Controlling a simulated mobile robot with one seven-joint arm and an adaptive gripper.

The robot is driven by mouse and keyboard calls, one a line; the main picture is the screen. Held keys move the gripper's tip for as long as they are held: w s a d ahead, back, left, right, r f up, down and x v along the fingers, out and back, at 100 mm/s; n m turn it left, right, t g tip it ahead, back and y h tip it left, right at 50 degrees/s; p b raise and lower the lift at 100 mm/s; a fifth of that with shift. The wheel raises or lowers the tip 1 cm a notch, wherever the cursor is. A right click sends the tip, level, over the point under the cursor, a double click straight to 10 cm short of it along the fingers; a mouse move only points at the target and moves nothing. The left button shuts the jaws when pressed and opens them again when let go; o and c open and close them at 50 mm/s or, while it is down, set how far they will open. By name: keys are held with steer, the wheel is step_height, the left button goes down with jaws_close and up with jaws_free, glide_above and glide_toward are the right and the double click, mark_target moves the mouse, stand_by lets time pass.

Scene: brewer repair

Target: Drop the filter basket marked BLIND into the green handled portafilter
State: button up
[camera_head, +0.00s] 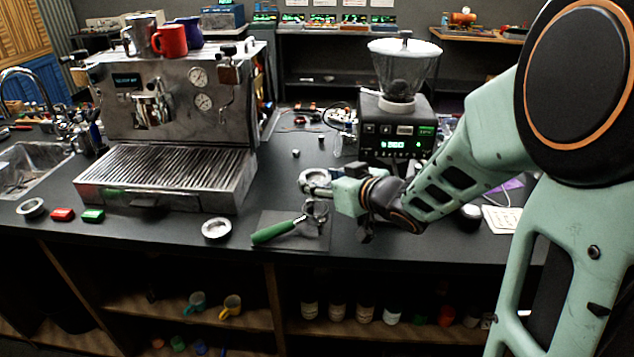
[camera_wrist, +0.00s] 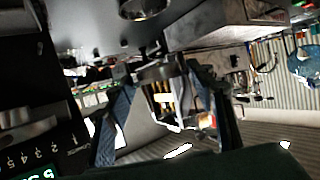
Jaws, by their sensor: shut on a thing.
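The green handled portafilter (camera_head: 278,231) lies on a dark mat at the counter's front, its metal head to the right. My gripper (camera_head: 322,182) is shut on a round metal filter basket (camera_head: 312,175), held above and slightly behind the portafilter's head. In the wrist view my gripper (camera_wrist: 160,76) has its fingers on either side of the metal basket (camera_wrist: 160,70). No BLIND marking is readable on it. Another round metal piece (camera_head: 216,229) lies on the counter left of the mat.
The espresso machine (camera_head: 170,130) stands at the left, with cups on top. The grinder (camera_head: 398,130) stands behind my gripper. A metal ring (camera_head: 31,208), a red block (camera_head: 63,215) and a green block (camera_head: 93,215) lie at the front left. The counter's front edge is close to the mat.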

step_height(320, 180, down, 5)
steer(key=b, duration=0.4)
steer(key=shift+r, duration=0.15)
stand_by(1.7)
steer(key=shift+f+b, duration=1.15)
steer(key=shift+f, duration=0.55)
stand_by(1.8)
steer(key=o, duration=1.7)
steer(key=shift+r, duration=0.1)
steer(key=shift+r+p, duration=3.4)
steer(key=shift+p, duration=0.05)
